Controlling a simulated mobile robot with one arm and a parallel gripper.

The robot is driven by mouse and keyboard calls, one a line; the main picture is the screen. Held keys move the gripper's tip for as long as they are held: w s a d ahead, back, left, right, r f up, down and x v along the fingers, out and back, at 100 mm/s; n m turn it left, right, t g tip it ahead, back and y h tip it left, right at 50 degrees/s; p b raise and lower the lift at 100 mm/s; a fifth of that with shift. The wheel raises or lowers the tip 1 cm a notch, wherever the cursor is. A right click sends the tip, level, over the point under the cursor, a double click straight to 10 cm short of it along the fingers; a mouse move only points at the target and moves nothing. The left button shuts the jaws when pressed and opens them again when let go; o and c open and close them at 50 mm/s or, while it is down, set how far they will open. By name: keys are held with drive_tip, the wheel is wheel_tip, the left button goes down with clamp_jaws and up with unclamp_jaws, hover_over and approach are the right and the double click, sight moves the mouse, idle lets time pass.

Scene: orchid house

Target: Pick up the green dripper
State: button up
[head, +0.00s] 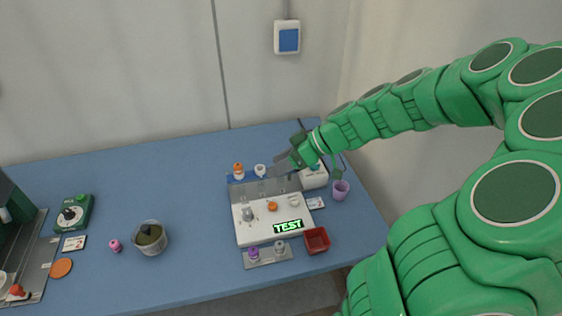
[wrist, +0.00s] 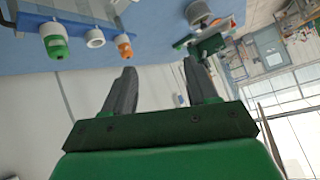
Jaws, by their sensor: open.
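The green dripper (wrist: 54,40), a white bottle with a green band, shows at the upper left of the wrist view, which sees the table upside down. A white dripper (wrist: 95,38) and an orange dripper (wrist: 124,44) stand beside it in a row. In the head view the orange dripper (head: 238,170) and white dripper (head: 260,170) stand at the back of the table; I cannot make out the green one there, near my arm. My gripper (head: 280,166) is open and empty above the back of the white station. Its fingers (wrist: 160,72) show nothing between them.
The white station (head: 250,232) with a TEST display is in front of my gripper. A red tray (head: 316,240), purple cup (head: 340,189) and grey holder (head: 268,256) surround it. A pot (head: 150,238) stands left. The back-left table is clear.

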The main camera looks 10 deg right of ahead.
drive_tip(key=w+d+f+t, duration=0.45)
drive_tip(key=w+d, duration=0.25)
drive_tip(key=d, duration=0.3)
drive_tip(key=shift+g, duration=0.35)
drive_tip(key=x, duration=0.6)
drive_tip(key=shift+w+a+f, duration=0.2)
drive_tip(key=shift+w+f, duration=0.05)
drive_tip(key=shift+f, duration=0.05)
drive_tip(key=shift+w+a+f, duration=0.35)
drive_tip(key=shift+a, duration=0.15)
clamp_jaws()
